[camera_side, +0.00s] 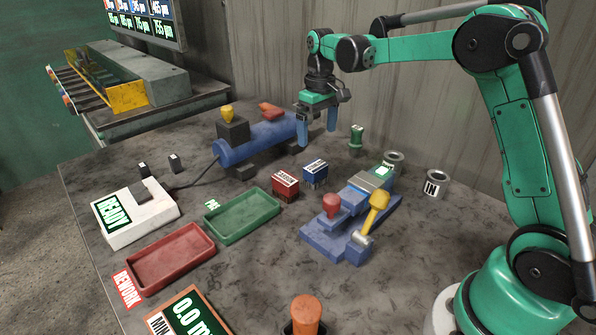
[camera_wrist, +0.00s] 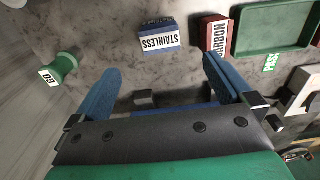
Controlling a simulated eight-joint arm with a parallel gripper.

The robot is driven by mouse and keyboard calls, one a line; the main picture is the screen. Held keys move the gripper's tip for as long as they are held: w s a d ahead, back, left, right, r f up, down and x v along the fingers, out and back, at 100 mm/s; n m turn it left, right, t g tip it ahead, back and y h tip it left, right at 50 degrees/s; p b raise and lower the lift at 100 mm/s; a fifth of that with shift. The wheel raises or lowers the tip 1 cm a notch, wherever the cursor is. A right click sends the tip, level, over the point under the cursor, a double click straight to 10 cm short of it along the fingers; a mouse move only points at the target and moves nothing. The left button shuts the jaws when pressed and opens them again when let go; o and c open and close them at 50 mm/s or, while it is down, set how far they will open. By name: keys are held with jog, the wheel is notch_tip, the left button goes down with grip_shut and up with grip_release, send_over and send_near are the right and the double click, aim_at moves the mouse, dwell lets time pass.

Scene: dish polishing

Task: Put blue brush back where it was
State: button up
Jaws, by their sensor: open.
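The blue brush (camera_side: 315,173), labelled STAINLESS, stands on the grey table just right of and behind the red CARBON brush (camera_side: 285,187). The blue brush also shows in the wrist view (camera_wrist: 160,41), beyond the fingertips and roughly centred between them, with the red brush (camera_wrist: 214,36) to its right. My gripper (camera_side: 318,138) is open and empty, its blue fingers pointing down above the table, behind the brushes and apart from them. The fingers (camera_wrist: 161,66) also show spread in the wrist view. No marked spot for the blue brush can be made out.
A blue motor-like cylinder (camera_side: 255,142) lies left of my gripper. A blue fixture (camera_side: 335,240) with red and yellow handles stands front right of the brushes. A green GO stamp (camera_side: 356,140) and an IN cup (camera_side: 436,185) are to the right. A green tray (camera_side: 243,217) and red tray (camera_side: 172,258) lie left.

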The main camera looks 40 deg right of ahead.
jog(key=s+a+r+t, duration=0.3)
jog(key=s+a+r, duration=0.3)
jog(key=s+a+f+t, duration=0.1)
jog(key=s, duration=0.1)
jog(key=s+a+f+t, duration=0.1)
jog(key=s+a, duration=0.1)
jog(key=s, duration=0.1)
jog(key=s+a+f+t, duration=0.1)
jog(key=s, duration=0.2)
jog(key=shift+a+f+t, duration=0.15)
jog(key=shift+a+t, duration=0.2)
jog(key=shift+t, duration=0.05)
jog(key=shift+s+a+f, duration=0.15)
jog(key=shift+s+f, duration=0.05)
jog(key=shift+f, duration=0.05)
dwell(1.0)
